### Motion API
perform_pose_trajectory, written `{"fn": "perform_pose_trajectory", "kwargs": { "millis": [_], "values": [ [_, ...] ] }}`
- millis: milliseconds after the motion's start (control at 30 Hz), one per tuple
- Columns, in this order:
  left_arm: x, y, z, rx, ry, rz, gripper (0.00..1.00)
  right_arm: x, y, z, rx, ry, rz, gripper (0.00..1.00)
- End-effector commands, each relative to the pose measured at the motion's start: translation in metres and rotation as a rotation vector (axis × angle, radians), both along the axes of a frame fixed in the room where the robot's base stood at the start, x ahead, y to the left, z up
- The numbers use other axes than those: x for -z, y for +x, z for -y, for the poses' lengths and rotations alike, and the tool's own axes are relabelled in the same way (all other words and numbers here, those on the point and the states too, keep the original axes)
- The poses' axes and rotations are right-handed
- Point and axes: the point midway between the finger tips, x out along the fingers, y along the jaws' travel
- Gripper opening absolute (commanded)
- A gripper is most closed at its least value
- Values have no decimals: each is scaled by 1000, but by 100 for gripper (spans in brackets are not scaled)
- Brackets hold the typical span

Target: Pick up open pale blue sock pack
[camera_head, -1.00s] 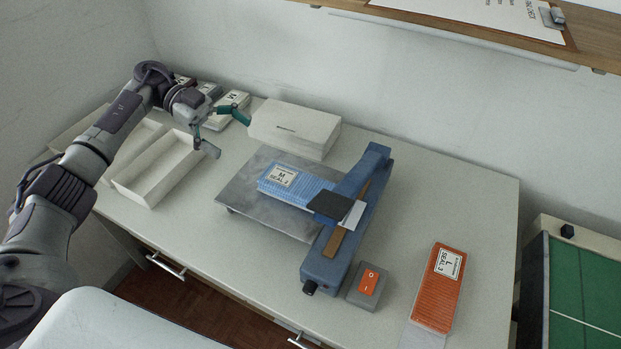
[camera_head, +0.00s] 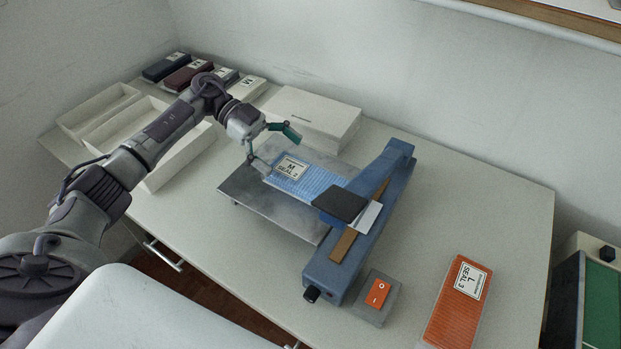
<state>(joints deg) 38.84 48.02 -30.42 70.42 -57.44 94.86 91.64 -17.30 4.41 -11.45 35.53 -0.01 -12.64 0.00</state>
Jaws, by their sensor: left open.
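The pale blue sock pack (camera_head: 309,185) lies on a grey metal plate (camera_head: 262,206), with a white label reading "M SEAL 2" at its far left end. Its near right end runs under the dark pad of the blue sealer (camera_head: 374,207), and a white flap shows beyond the pad. My left gripper (camera_head: 276,150) is open at the label end of the pack, one finger on the far side and one at the near left corner. I cannot tell whether the fingers touch the pack. My right gripper is not in view.
An orange pack (camera_head: 456,306) labelled "L SEAL 3" lies at the right. A white closed box (camera_head: 315,117) is behind the plate. Open trays (camera_head: 171,172) and several dark and pale packs (camera_head: 188,76) are at the left.

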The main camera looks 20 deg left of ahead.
Motion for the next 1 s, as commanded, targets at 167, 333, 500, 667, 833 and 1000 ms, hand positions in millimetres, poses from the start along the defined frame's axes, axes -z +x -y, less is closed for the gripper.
{"fn": "perform_pose_trajectory", "kwargs": {
  "millis": [167,333,500,667,833,1000],
  "values": [
    [5,-2,12,0,-1,-1,100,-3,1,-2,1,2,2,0],
    [10,-5,24,1,-2,-2,100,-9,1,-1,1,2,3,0],
    [21,-10,47,2,-4,-1,100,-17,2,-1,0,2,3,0],
    [28,-11,58,0,-2,0,100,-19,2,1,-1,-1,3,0],
    [28,-11,58,-1,-1,0,100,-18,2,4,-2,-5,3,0],
    [28,-11,58,-1,-1,0,72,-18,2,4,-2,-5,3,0]
  ]
}}
